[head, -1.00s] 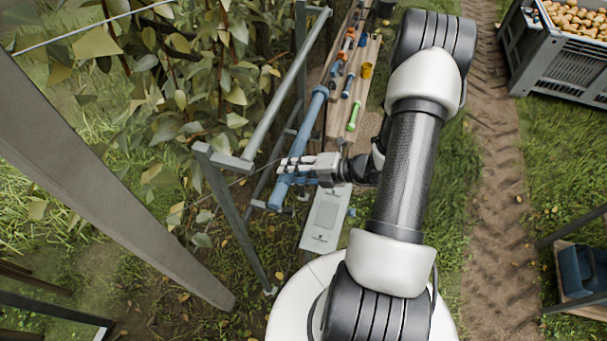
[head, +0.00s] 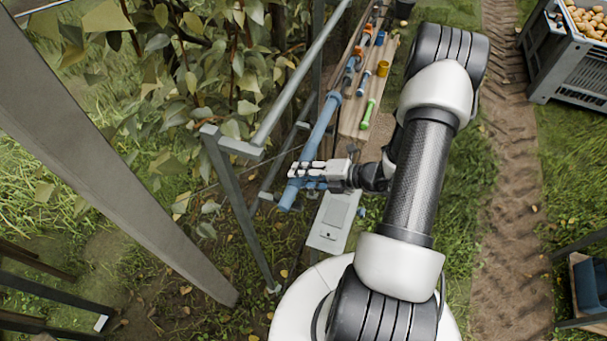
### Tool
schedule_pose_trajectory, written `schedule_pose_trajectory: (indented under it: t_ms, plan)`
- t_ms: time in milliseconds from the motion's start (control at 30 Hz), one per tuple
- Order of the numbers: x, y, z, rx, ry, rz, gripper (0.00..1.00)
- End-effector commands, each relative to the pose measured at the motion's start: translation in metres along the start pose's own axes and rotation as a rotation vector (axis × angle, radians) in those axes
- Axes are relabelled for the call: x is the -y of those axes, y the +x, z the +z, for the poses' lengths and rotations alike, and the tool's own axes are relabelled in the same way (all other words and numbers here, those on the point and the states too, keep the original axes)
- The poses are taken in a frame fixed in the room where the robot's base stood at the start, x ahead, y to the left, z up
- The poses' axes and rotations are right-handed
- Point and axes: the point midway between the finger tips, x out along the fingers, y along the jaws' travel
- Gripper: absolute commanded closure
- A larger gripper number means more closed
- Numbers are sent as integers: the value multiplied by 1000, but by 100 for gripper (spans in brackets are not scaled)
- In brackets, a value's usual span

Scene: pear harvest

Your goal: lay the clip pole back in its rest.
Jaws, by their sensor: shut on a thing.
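The clip pole, a blue pole (head: 318,132), slants from lower left to upper right in the head view. My gripper (head: 305,172) is shut on it near its lower end, with the fingers across it. A dark metal frame (head: 232,178) stands to the left. It carries a grey rail (head: 292,82), with short low brackets (head: 268,195) close to the pole's left side. These brackets look like the rest. I cannot tell whether the pole touches them.
A wooden bench (head: 352,112) beyond the gripper holds several coloured tools and a yellow cup (head: 382,69). A pale grey case (head: 332,222) lies just below the gripper. Leafy branches (head: 200,90) hang at left. A crate of pears (head: 570,60) stands far right.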

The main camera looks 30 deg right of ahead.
Motion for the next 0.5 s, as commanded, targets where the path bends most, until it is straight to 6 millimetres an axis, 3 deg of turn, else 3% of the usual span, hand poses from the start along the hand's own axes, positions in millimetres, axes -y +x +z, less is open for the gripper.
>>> schedule_pose_trajectory:
  t_ms: [367, 500]
  plan:
    - [0, 0, 0, 0, -1, 1, 46]
    - [0, 0, 0, 0, 0, 0, 45]
